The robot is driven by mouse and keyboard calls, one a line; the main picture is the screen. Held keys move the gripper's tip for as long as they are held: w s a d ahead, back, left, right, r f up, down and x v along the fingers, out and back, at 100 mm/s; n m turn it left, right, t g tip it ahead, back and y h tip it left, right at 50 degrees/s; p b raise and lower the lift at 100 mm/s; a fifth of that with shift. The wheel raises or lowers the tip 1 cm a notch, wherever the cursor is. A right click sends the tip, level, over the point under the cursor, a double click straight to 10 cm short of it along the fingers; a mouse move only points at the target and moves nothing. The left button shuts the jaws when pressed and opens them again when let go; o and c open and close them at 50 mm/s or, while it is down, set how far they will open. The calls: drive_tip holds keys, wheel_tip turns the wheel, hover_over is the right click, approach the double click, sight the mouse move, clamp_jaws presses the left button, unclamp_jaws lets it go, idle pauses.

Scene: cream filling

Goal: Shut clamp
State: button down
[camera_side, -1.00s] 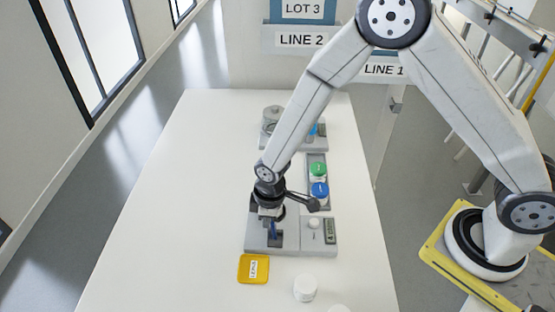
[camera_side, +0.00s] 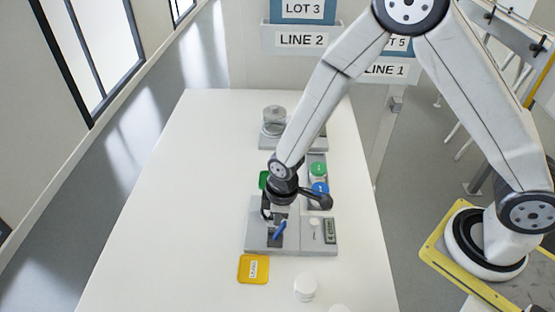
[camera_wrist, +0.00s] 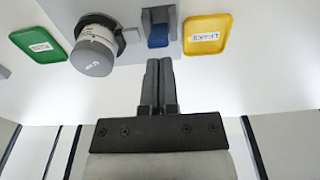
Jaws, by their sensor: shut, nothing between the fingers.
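The clamp shows a blue handle (camera_side: 279,230), tilted, on the grey station (camera_side: 258,236) near the front of the table. In the wrist view the blue handle (camera_wrist: 157,36) lies just beyond my fingertips. My gripper (camera_side: 267,212) is shut and empty; the wrist view shows its fingers (camera_wrist: 157,66) together, pointing at the handle. I cannot tell whether they touch it. A white jar with a grey end (camera_wrist: 94,50) sits left of the handle in the wrist view. My gripper hides most of this area in the side view, so the clamp's jaw state is unclear.
A yellow labelled tray (camera_side: 253,269) lies in front of the station, and a green one (camera_wrist: 40,44) beyond it. White jars (camera_side: 304,288) stand front right. Blue (camera_side: 320,188) and green (camera_side: 318,168) lidded jars sit in a rack behind. The table's left side is clear.

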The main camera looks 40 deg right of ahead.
drive_tip(key=shift+r, duration=0.35)
idle(0.3)
wheel_tip(320, 180, up, 9)
drive_tip(key=s+d, duration=0.2)
idle(1.2)
drive_tip(key=shift+d, duration=0.1)
drive_tip(key=s+d+r+m+t, duration=0.1)
drive_tip(key=s+d+r+m, duration=0.1)
drive_tip(key=d+m, duration=0.2)
drive_tip(key=s+d+r+m, duration=0.2)
drive_tip(key=d+m, duration=0.3)
drive_tip(key=d, duration=0.4)
drive_tip(key=shift+s+r+t+h, duration=0.3)
drive_tip(key=shift+s+t, duration=0.1)
drive_tip(key=shift+s, duration=0.45)
